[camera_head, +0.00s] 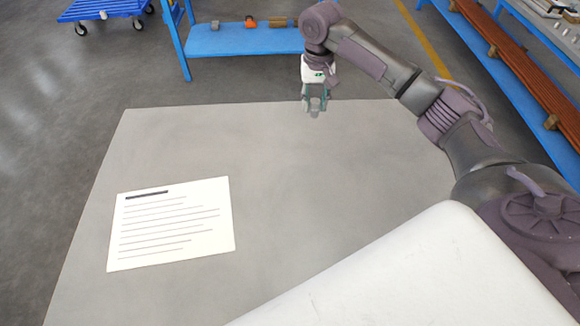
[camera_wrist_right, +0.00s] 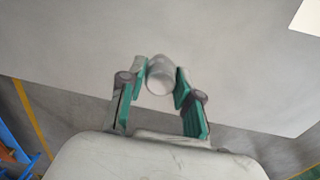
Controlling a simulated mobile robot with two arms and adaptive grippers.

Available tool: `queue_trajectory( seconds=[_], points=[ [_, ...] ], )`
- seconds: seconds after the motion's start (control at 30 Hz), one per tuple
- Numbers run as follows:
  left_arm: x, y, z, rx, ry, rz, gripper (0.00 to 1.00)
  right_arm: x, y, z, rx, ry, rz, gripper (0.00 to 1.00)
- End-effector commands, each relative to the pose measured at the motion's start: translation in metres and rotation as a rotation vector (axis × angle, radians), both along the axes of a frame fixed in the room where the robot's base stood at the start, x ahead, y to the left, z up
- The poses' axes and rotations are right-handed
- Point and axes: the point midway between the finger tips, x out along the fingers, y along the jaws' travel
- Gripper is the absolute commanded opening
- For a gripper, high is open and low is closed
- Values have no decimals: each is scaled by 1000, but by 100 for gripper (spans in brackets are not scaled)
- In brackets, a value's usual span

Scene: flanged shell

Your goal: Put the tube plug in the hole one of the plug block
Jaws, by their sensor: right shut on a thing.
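My right gripper (camera_head: 315,104) reaches in from the right and hangs fingers down over the far edge of the grey table. In the right wrist view its green-padded fingers (camera_wrist_right: 161,83) are shut on a pale grey round piece (camera_wrist_right: 159,77), which looks like the tube plug. The piece sits between the fingertips with its round end towards the camera. In the head view the piece is too small to make out clearly. I cannot make out a plug block with holes in either view. My left gripper is not in view.
The grey table (camera_head: 300,180) is bare except for a white printed sheet (camera_head: 172,222) at the left. A blue bench (camera_head: 240,40) with several small grey and orange-brown parts stands beyond it. A blue cart (camera_head: 105,8) is at the far left, and blue racks (camera_head: 500,50) line the right.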

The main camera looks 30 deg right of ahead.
Motion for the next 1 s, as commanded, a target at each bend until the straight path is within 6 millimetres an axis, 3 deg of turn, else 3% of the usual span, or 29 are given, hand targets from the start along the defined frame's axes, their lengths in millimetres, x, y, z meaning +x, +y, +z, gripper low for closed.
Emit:
queue_trajectory(
  seconds=[0.3,0.5,0.77,1.0],
  points=[
    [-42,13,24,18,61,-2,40,-31,55,-33,1,5,7,0],
    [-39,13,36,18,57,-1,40,-48,89,-57,1,3,4,0],
    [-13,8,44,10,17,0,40,-55,102,-75,0,4,0,0],
    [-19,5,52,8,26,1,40,-55,101,-106,0,1,1,0]
  ],
)
